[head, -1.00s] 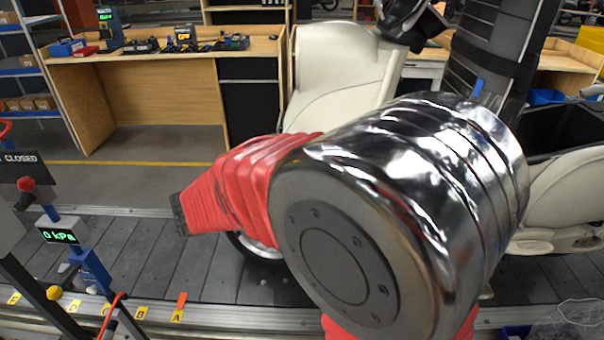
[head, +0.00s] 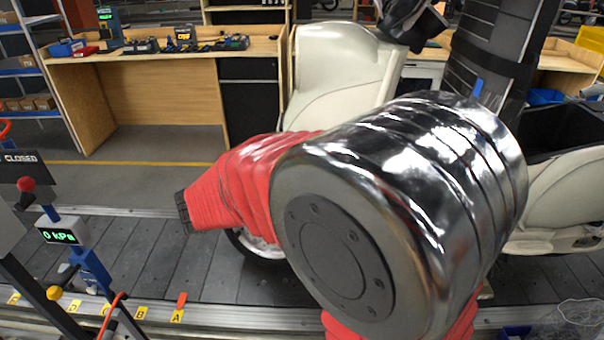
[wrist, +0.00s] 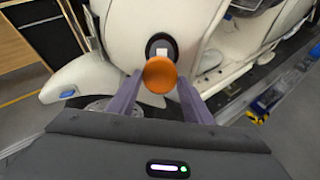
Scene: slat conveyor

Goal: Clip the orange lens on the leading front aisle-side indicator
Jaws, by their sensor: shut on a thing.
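My gripper (wrist: 158,88) is shut on the round orange lens (wrist: 160,74), which sits between its two fingertips in the wrist view. Just beyond the lens, a dark round indicator seat (wrist: 153,46) with a pale square centre shows on the cream scooter body (wrist: 125,32). The lens covers the seat's lower part in this view, and I cannot tell whether the two touch. In the head view the scooter's cream front (head: 335,80) stands on the slat conveyor. My own arm hides the gripper, the lens and the indicator there.
The slat conveyor (head: 130,250) runs across the head view, with lettered yellow tags along its near edge. A post with a "0 kPa" display (head: 60,235) stands at left. A wooden bench (head: 160,60) with tools is behind. A second cream scooter body (head: 565,195) is at right.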

